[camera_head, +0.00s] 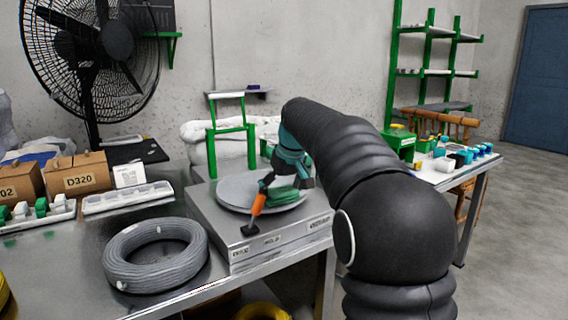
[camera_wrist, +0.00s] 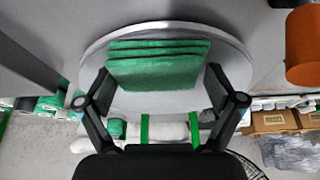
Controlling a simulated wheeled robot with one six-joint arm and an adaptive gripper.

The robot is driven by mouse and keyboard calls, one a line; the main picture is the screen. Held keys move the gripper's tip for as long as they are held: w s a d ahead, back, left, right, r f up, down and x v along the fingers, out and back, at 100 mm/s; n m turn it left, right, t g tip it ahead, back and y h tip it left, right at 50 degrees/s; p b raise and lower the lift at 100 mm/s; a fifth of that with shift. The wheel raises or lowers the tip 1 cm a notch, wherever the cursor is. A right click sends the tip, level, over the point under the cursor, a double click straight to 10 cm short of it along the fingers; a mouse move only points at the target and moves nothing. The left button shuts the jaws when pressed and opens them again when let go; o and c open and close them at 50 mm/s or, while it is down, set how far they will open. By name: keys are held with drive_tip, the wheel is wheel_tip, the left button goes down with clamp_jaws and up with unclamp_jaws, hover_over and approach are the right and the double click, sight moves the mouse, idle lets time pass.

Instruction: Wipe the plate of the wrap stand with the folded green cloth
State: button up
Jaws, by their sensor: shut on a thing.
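The folded green cloth (camera_head: 283,196) is at the right part of the round grey plate (camera_head: 234,190) of the wrap stand (camera_head: 240,228). My gripper (camera_head: 289,178) is over the plate, shut on the cloth. In the wrist view the cloth (camera_wrist: 155,66) lies in layers between the two fingers of my gripper (camera_wrist: 160,76), against the plate (camera_wrist: 120,103). I cannot tell how firmly the cloth touches the plate. An orange handle (camera_head: 259,204) with a black end stands at the plate's front edge. My arm hides part of the stand's right side.
A grey cable coil (camera_head: 155,262) lies left of the stand on the metal table (camera_head: 60,275). A green frame (camera_head: 231,130) rises behind the plate. Cardboard boxes (camera_head: 78,176) and a white tray (camera_head: 127,200) are farther left. A second table (camera_head: 440,182) with small items is at right.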

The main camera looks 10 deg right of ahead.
wheel_tip(320, 180, up, 4)
drive_tip(key=p, duration=0.2)
drive_tip(key=shift+s+f+p, duration=0.15)
drive_tip(key=shift+f+p, duration=0.1)
drive_tip(key=shift+p, duration=0.1)
drive_tip(key=shift+r, duration=2.3)
